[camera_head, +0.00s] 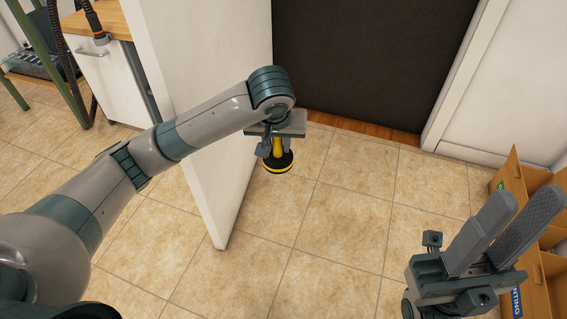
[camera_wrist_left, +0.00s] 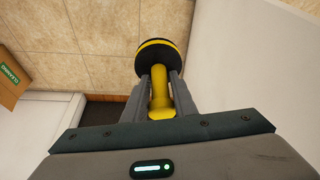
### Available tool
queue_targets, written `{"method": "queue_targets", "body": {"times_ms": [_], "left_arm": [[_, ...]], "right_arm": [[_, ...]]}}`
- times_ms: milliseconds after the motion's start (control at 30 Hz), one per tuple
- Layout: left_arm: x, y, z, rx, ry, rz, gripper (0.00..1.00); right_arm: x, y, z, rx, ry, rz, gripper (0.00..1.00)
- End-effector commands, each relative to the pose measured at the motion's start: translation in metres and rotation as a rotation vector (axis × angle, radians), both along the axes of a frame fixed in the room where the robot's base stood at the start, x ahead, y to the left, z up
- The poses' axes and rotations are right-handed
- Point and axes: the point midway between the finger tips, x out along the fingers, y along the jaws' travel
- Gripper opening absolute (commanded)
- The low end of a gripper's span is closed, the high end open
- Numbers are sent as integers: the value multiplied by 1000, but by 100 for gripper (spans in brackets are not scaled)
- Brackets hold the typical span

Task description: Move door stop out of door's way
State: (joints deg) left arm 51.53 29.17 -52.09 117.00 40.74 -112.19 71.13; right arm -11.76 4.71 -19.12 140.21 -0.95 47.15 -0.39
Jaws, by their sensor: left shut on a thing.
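The door stop (camera_head: 277,163) has a yellow stem and a round black base with a yellow rim. My left gripper (camera_head: 273,143) is shut on its yellow stem, close to the white door (camera_head: 205,100). In the left wrist view the fingers (camera_wrist_left: 160,95) hold the stem (camera_wrist_left: 159,86) between them, with the round base (camera_wrist_left: 160,58) beyond the tips. Whether the base touches the floor is not clear. My right gripper (camera_head: 508,222) is at the lower right, empty, its two fingers pointing up with a gap between them.
The door stands ajar, with a dark doorway (camera_head: 370,60) behind it. A cardboard box (camera_head: 540,260) stands at the right, beside my right gripper. A white cabinet (camera_head: 108,85) with a wooden top is at the upper left. The tiled floor (camera_head: 330,240) in the middle is clear.

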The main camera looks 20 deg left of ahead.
Motion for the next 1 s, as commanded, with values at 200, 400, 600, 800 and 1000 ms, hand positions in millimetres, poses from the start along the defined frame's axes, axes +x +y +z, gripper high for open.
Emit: {"method": "queue_targets", "body": {"times_ms": [200, 400, 600, 800, 1000], "left_arm": [[-30, 25, 40, 2, -4, -133, 0], [-48, 35, 54, -2, -2, -185, 0], [-52, 37, 56, -3, 0, -196, 0], [-52, 37, 56, -3, 0, -195, 0], [-51, 37, 57, -3, 0, -195, 0]], "right_arm": [[0, 0, 0, 0, 0, 0, 31], [0, 0, 0, 0, 0, 0, 31], [0, 0, 0, 0, 0, 0, 31], [0, 0, 0, -1, 0, 0, 31], [0, 0, 2, -2, 0, -1, 31]]}}
